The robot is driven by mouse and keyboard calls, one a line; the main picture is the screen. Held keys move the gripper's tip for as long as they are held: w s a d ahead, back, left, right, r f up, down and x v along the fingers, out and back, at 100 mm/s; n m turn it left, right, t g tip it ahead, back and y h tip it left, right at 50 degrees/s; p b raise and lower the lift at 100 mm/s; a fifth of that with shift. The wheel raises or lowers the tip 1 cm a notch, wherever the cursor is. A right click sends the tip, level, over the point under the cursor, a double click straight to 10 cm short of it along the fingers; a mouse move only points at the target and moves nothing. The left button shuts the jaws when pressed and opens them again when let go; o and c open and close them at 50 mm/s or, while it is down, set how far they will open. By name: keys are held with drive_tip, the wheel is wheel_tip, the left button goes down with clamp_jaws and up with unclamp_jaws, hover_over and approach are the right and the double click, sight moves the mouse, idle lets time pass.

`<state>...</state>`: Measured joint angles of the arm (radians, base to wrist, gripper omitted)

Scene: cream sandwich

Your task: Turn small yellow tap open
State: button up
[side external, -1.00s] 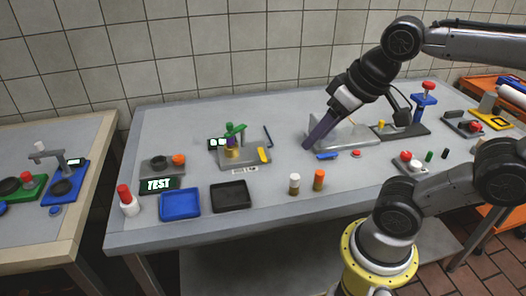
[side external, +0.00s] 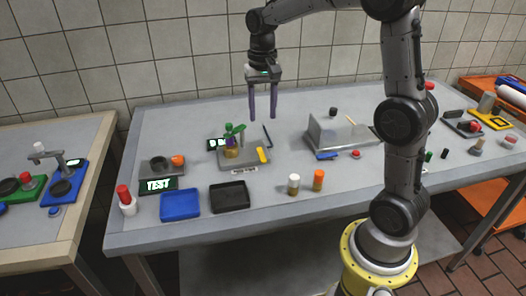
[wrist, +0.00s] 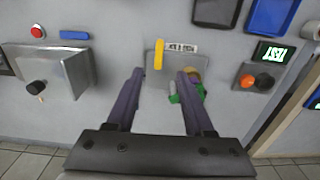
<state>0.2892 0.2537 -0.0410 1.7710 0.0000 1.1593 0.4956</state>
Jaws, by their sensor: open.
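The small yellow tap (side external: 263,155) is a flat yellow handle on the right side of a small grey base plate (side external: 245,161). It also shows in the wrist view (wrist: 158,54), upright in the picture, between and just beyond my fingertips. On the same plate stands a green-topped part (side external: 234,130) with a yellow and purple body. In the wrist view, its green part (wrist: 176,99) is partly hidden by my right finger. My gripper (side external: 262,118) points down, open and empty, raised above the table behind the plate. Its purple fingers also show in the wrist view (wrist: 164,72).
A grey metal holder (side external: 340,133) stands to the right.

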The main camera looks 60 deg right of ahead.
sight(263, 158)
wheel_tip(263, 158, down, 14)
drive_tip(key=shift+r, duration=0.2)
idle(0.4)
clamp_jaws()
